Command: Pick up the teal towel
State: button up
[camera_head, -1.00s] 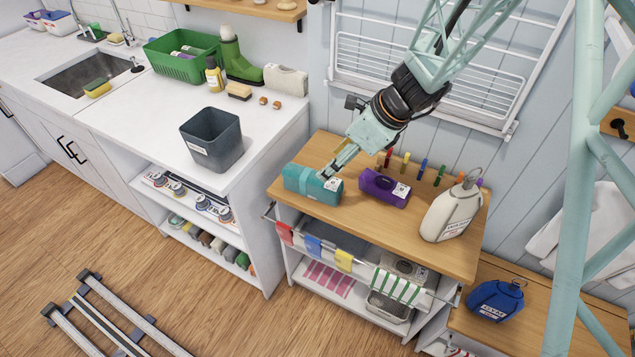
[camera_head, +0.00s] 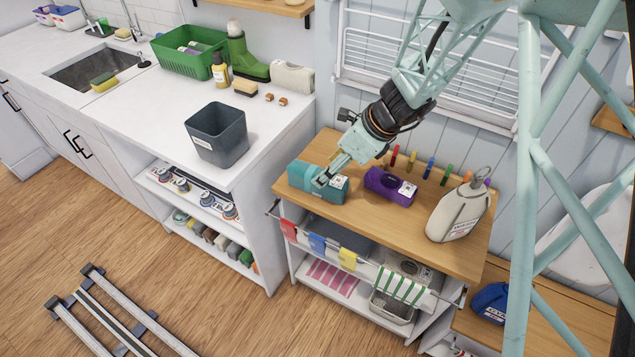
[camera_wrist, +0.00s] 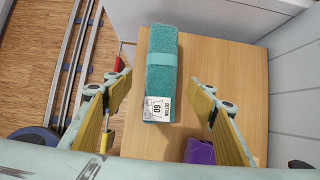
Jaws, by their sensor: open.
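The teal towel (camera_head: 309,182) is a rolled or folded bundle with a lighter band and a white label. It lies on the wooden top (camera_head: 405,240) of the small shelf unit, at its left end. In the wrist view the towel (camera_wrist: 161,70) lies lengthwise between my gripper's two fingers, with its label end nearest. My gripper (camera_head: 325,178) is open above the towel, its fingers apart on either side in the wrist view (camera_wrist: 160,105). I cannot tell exactly how high it is above the towel.
A purple bundle (camera_head: 390,187) lies close to the right of the towel, and shows in the wrist view (camera_wrist: 199,150). A beige jug (camera_head: 458,212) stands farther right. Coloured pegs (camera_head: 430,168) line the back. A grey bin (camera_head: 217,138) stands on the white counter.

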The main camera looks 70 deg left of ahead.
jog(key=shift+x, duration=1.2)
jog(key=shift+f, duration=0.1)
jog(key=shift+b+x, duration=0.85)
jog(key=shift+x, duration=1.7)
jog(key=shift+a, duration=0.1)
jog(key=c, duration=1.1)
jog(key=shift+c, duration=0.2)
